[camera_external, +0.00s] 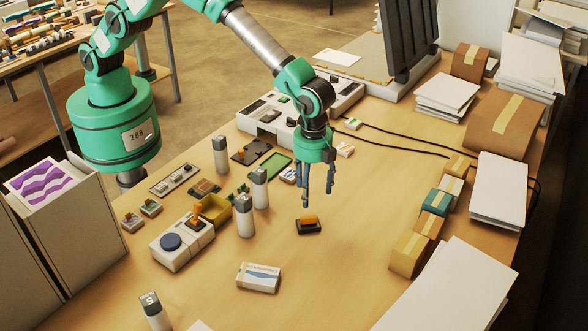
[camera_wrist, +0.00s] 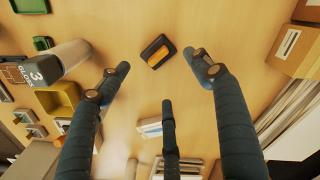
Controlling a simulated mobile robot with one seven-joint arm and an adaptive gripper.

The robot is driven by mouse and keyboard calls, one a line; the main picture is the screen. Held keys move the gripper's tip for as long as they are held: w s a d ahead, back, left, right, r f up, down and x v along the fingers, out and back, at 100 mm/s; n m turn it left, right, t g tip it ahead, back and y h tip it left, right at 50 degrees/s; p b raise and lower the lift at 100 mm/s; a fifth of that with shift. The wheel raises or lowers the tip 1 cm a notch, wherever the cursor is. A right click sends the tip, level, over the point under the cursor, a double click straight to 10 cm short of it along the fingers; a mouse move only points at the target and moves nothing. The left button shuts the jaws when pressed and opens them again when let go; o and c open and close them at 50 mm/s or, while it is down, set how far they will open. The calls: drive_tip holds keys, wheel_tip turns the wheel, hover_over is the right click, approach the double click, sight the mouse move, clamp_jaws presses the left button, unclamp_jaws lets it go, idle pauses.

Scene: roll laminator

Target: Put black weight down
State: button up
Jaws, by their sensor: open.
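The black weight (camera_external: 309,226), a small dark block with an orange grip on top, sits on the wooden table below my gripper. It also shows in the wrist view (camera_wrist: 152,48), near the top centre. My gripper (camera_external: 316,200) is open, with its fingers pointing down above the weight. In the wrist view my gripper (camera_wrist: 160,78) has its fingers spread apart and nothing between them. The weight lies just beyond the fingertips there, apart from them.
Upright grey-and-white cylinders (camera_external: 245,216), a yellow tray (camera_external: 214,209) and a device with a blue knob (camera_external: 182,242) stand to the left. A white box (camera_external: 258,278) lies in front. Small boxes (camera_external: 409,252) line the right. Bare table surrounds the weight.

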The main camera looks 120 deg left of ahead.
drive_tip(key=shift+r, duration=0.1)
drive_tip(key=s+d+r+n+t, duration=0.1)
drive_tip(key=s+r+n, duration=0.1)
drive_tip(key=s+r, duration=1.2)
drive_tip(key=s+d+r+n+t, duration=0.1)
drive_tip(key=s+r+n+t, duration=0.1)
drive_tip(key=s+r, duration=1.25)
drive_tip(key=s+r+n+t, duration=0.1)
drive_tip(key=s+r, duration=0.4)
drive_tip(key=s, duration=0.2)
drive_tip(key=s+r+n, duration=0.2)
drive_tip(key=s+r, duration=0.3)
drive_tip(key=s, duration=0.3)
drive_tip(key=s+f+n+t, duration=0.1)
drive_tip(key=s+f+n, duration=0.1)
drive_tip(key=s, duration=1.4)
drive_tip(key=shift+d+f+t, duration=0.2)
drive_tip(key=shift+f+t, duration=0.1)
drive_tip(key=shift+f, duration=0.4)
